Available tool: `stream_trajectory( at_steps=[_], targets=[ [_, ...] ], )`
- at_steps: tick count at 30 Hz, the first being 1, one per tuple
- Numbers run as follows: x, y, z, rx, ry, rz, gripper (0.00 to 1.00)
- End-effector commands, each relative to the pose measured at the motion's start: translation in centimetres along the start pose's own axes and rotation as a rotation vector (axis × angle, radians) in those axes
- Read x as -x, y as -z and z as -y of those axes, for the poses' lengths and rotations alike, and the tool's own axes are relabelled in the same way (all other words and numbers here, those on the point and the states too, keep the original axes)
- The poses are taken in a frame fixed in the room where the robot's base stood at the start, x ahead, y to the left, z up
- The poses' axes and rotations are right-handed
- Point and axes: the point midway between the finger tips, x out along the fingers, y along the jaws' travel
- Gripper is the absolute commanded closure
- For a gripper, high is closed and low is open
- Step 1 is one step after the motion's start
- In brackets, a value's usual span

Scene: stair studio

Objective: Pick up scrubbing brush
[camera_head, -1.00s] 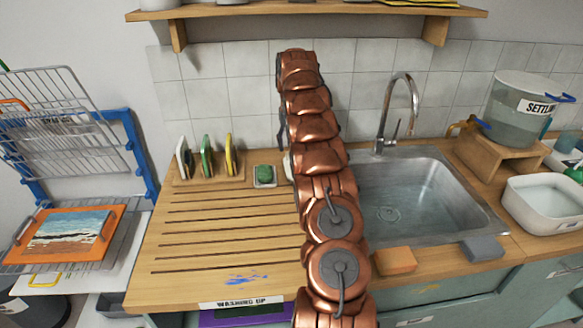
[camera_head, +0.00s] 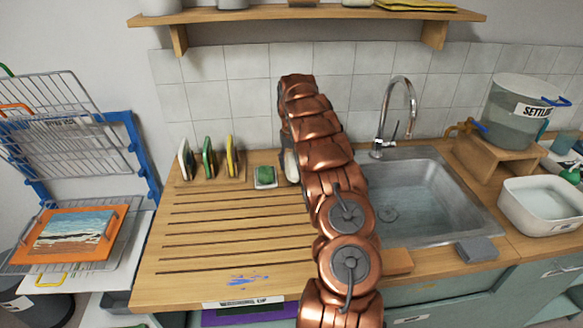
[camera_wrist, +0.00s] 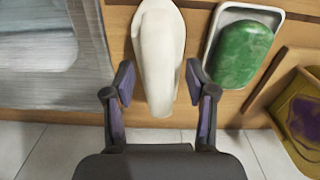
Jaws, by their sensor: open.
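A cream-white, elongated, rounded object (camera_wrist: 160,45), which looks like the scrubbing brush, lies on the wooden counter between the sink and the green block's dish. No bristles show. In the head view a small part of it (camera_head: 291,166) shows at the left edge of my arm. In the wrist view my gripper (camera_wrist: 160,84) is open, with one fingertip on each side of the object's near end. The fingers look apart from it, though I cannot tell their height above it.
A green block (camera_wrist: 245,53) sits in a small white dish (camera_wrist: 212,40) beside the brush. The sink (camera_head: 440,190) and tap (camera_head: 400,110) are to the right. The tiled wall (camera_head: 240,100) is close behind. The grooved drainboard (camera_head: 225,250) is mostly clear.

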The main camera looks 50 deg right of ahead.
Motion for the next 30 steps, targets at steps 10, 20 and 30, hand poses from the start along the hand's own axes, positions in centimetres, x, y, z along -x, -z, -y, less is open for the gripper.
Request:
stream_trajectory(
  at_steps=[10, 20, 30],
  targets=[
    [0.01, 0.02, 0.01, 0.000, 0.000, 0.000, 0.66],
    [0.02, 0.02, 0.03, 0.001, 0.000, 0.000, 1.00],
    [0.04, 0.03, 0.03, 0.001, 0.000, 0.000, 1.00]
  ],
)
